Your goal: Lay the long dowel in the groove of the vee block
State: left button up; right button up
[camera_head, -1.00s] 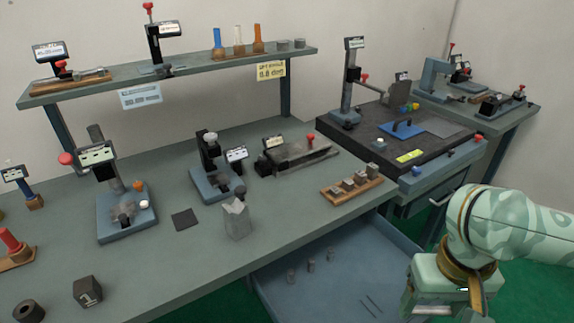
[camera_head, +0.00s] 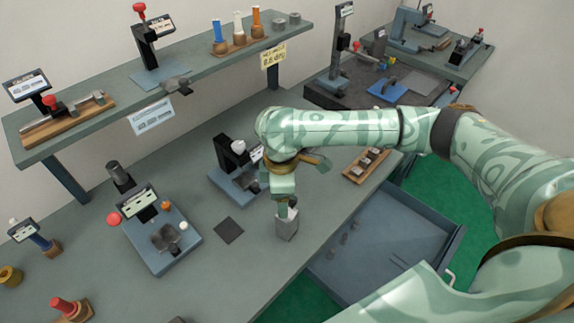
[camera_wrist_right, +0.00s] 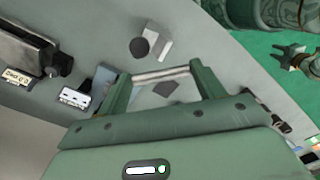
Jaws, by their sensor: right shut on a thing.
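The vee block (camera_head: 287,224) is a small grey block standing near the front edge of the bench. Its pale notched top partly shows in the right wrist view (camera_wrist_right: 157,40). My right gripper (camera_head: 286,200) is above it in the head view. The long dowel (camera_wrist_right: 162,75), a pale metal rod, spans between the two fingers of my right gripper (camera_wrist_right: 163,82), which is shut on it. The dowel is hard to make out in the head view. A green arm end (camera_wrist_right: 288,56), perhaps my left gripper, shows over the floor; its jaws are unclear.
A dark square mat (camera_head: 229,230) lies left of the vee block. Blue-based fixtures (camera_head: 160,240) stand around on the bench. A blue tray (camera_head: 400,245) with small pieces lies beyond the bench edge. A shelf (camera_head: 110,110) runs along the back.

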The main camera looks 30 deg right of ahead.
aim_at(287, 223)
pick_arm(q)
notch_tip(287, 223, up, 10)
jog(key=p, duration=0.7)
jog(key=shift+w+a+r+p, duration=0.2)
jog(key=shift+w+p, duration=0.1)
jog(key=shift+p, duration=0.1)
pick_arm(e)
jog(key=n, duration=0.3)
jog(key=d+n, duration=0.1)
jog(key=n, duration=0.6)
jog(key=shift+w+d+f, duration=0.2)
jog(key=shift+d+f, duration=0.1)
jog(key=shift+f, duration=0.05)
notch_tip(287, 223, down, 5)
jog(key=shift+r+b, duration=0.15)
jog(key=shift+b, duration=0.7)
pick_arm(q)
jog(key=shift+f, duration=0.9)
jog(key=shift+r, duration=0.15)
pick_arm(e)
jog(key=shift+f, duration=0.4)
pick_arm(q)
jog(key=shift+d+f, duration=0.1)
jog(key=shift+f, duration=0.1)
pick_arm(e)
jog(key=shift+f, duration=0.6)
